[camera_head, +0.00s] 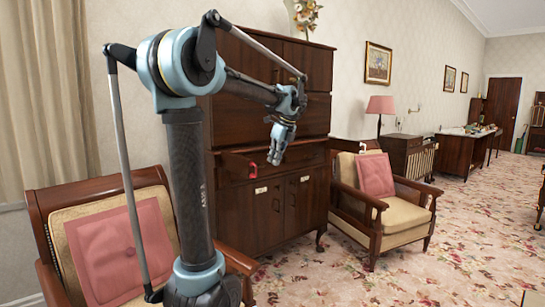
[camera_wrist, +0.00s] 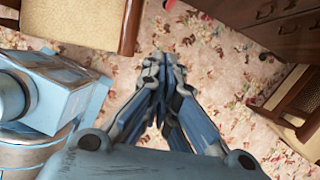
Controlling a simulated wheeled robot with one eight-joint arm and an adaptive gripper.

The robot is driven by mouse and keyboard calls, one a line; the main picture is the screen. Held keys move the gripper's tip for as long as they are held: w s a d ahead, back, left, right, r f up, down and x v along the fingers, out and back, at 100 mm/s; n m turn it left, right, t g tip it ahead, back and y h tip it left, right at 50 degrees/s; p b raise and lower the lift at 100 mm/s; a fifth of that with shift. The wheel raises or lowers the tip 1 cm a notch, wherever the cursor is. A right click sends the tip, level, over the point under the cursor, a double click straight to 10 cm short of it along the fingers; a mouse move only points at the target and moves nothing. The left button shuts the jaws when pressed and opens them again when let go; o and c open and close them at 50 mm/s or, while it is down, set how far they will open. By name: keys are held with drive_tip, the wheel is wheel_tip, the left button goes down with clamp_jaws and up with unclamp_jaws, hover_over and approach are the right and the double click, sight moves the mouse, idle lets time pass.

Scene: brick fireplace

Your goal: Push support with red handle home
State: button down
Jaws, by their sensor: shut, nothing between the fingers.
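The red handle (camera_head: 253,170) shows in the head view on the front of the dark wooden cabinet (camera_head: 250,215), at the left below the drawer level. The support it belongs to is dark wood like the cabinet, and I cannot tell how far it sticks out. My gripper (camera_head: 275,158) is shut and empty, pointing down in front of the cabinet, to the right of the red handle and apart from it in the picture. In the wrist view the closed fingers (camera_wrist: 163,60) are over the carpet, and a small red bit shows at the top edge by the cabinet (camera_wrist: 280,35).
An armchair with a pink cushion (camera_head: 376,176) stands right of the cabinet. Another armchair (camera_head: 45,205) stands at the left, close to my arm. A pink lamp (camera_head: 381,105) and a desk (camera_head: 458,150) are farther right. Flowered carpet (camera_head: 440,265) lies clear at the right.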

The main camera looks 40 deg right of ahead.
sight(231, 156)
drive_tip(key=w+a+f, duration=0.1)
drive_tip(key=w+f, duration=0.4)
drive_tip(key=w, duration=0.1)
drive_tip(key=shift+a+f, duration=0.3)
drive_tip(key=shift+a, duration=0.05)
drive_tip(key=w, duration=0.9)
drive_tip(key=w+a, duration=0.1)
drive_tip(key=w, duration=0.8)
drive_tip(key=w+a, duration=0.1)
drive_tip(key=w, duration=0.8)
drive_tip(key=shift+w+a, duration=0.1)
